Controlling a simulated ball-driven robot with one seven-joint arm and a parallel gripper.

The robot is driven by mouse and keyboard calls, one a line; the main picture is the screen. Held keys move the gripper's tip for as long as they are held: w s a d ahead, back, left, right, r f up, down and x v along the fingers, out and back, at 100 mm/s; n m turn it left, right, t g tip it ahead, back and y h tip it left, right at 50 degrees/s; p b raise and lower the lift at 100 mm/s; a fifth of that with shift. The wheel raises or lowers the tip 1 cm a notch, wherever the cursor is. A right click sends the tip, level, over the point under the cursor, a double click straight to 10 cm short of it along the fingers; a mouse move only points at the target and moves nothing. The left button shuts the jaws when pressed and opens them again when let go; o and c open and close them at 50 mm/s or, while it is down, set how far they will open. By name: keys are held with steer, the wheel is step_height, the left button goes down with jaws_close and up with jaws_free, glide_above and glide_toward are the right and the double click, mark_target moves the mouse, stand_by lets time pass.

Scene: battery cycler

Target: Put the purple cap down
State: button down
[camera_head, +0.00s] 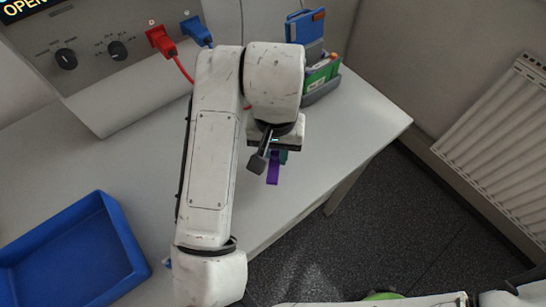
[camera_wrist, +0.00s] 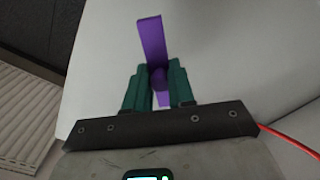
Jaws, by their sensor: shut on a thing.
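The purple cap (camera_wrist: 151,40) is held between the two green fingers of my gripper (camera_wrist: 160,80) in the wrist view. A flat purple strip of it sticks out past the fingertips, and a rounded purple part sits between the fingers. In the head view the purple cap (camera_head: 273,168) shows just below my gripper (camera_head: 279,150), over the right part of the white table (camera_head: 340,130). The arm hides most of the gripper there. I cannot tell whether the cap touches the table.
A grey cycler panel (camera_head: 100,60) with knobs and red and blue plugs stands at the back left. A holder with blue and green items (camera_head: 318,75) stands behind my gripper. An empty-looking blue tray (camera_head: 75,260) is at the front left. The table's right side is clear.

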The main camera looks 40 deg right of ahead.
mark_target(273, 160)
steer(key=shift+w+f, duration=0.2)
steer(key=shift+f, duration=0.85)
steer(key=shift+w+f, duration=0.2)
steer(key=shift+f, duration=0.8)
steer(key=shift+f, duration=0.2)
steer(key=c, duration=1)
jaws_free()
steer(key=shift+o, duration=0.2)
steer(key=shift+r, duration=0.2)
step_height(273, 160, up, 12)
steer(key=shift+r+p, duration=0.1)
steer(key=shift+p, duration=0.55)
